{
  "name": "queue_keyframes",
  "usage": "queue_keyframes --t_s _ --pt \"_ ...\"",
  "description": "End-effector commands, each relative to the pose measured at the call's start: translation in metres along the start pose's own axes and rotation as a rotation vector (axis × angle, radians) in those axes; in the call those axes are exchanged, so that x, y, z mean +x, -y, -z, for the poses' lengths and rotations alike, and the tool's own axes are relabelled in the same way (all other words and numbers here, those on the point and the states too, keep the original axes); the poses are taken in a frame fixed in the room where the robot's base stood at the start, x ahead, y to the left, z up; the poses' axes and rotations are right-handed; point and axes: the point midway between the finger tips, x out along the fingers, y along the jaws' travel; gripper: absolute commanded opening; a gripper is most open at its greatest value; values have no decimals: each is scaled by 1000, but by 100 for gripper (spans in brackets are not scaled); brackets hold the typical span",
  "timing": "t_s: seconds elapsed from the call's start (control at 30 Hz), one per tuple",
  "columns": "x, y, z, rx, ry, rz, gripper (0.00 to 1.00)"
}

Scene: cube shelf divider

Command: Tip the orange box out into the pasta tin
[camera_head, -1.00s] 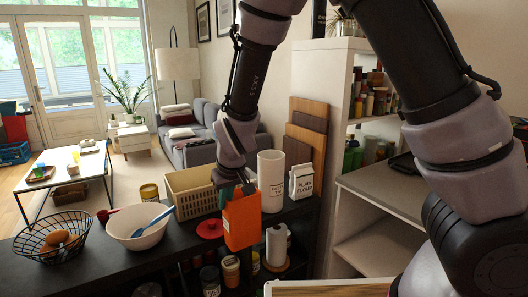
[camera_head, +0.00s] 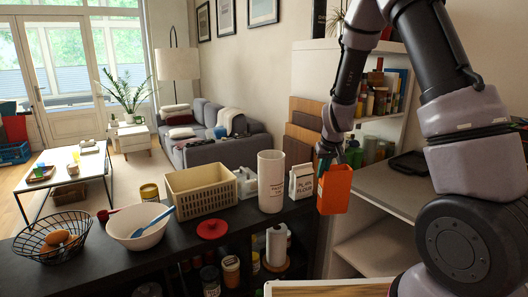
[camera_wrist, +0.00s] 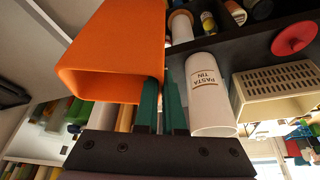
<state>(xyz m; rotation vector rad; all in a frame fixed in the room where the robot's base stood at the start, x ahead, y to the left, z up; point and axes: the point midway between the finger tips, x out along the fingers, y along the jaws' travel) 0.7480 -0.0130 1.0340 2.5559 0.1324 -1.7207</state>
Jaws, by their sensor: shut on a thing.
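The orange box (camera_head: 335,190) hangs from my gripper (camera_head: 326,160), right of the flour carton and near the right end of the dark counter. It looks roughly upright in the head view. In the wrist view its open mouth faces the camera, and the orange box (camera_wrist: 115,50) is beside the green fingers of my gripper (camera_wrist: 160,90), which appear shut on its wall at the rim. Its contents are not visible. The pasta tin (camera_head: 271,182) is a tall white cylinder standing on the counter, left of the box and apart from it. The pasta tin (camera_wrist: 208,95) shows its label in the wrist view.
The plain flour carton (camera_head: 302,181) stands between tin and box. A beige basket (camera_head: 200,190), red lid (camera_head: 212,229), white bowl (camera_head: 138,227) and wire basket (camera_head: 52,240) are further left. A shelf unit (camera_head: 380,185) with several jars stands at right.

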Motion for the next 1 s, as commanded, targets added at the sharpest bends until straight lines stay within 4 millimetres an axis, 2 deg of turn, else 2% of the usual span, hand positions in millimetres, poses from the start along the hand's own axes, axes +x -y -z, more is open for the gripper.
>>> queue_keyframes --t_s 0.03,0.1,0.2,0.3,0.43,0.83,1.0 --pt "0 -22 2 29 -3 -10 0" --pt "0 -43 3 52 -4 -20 0" --pt "-1 -65 4 77 -6 -31 0" --pt "-1 -78 3 90 -8 -37 0" --pt "-2 -84 3 96 -8 -39 0" --pt "-1 -83 2 96 -7 -40 0" --pt "7 -83 -9 96 -2 -42 0"
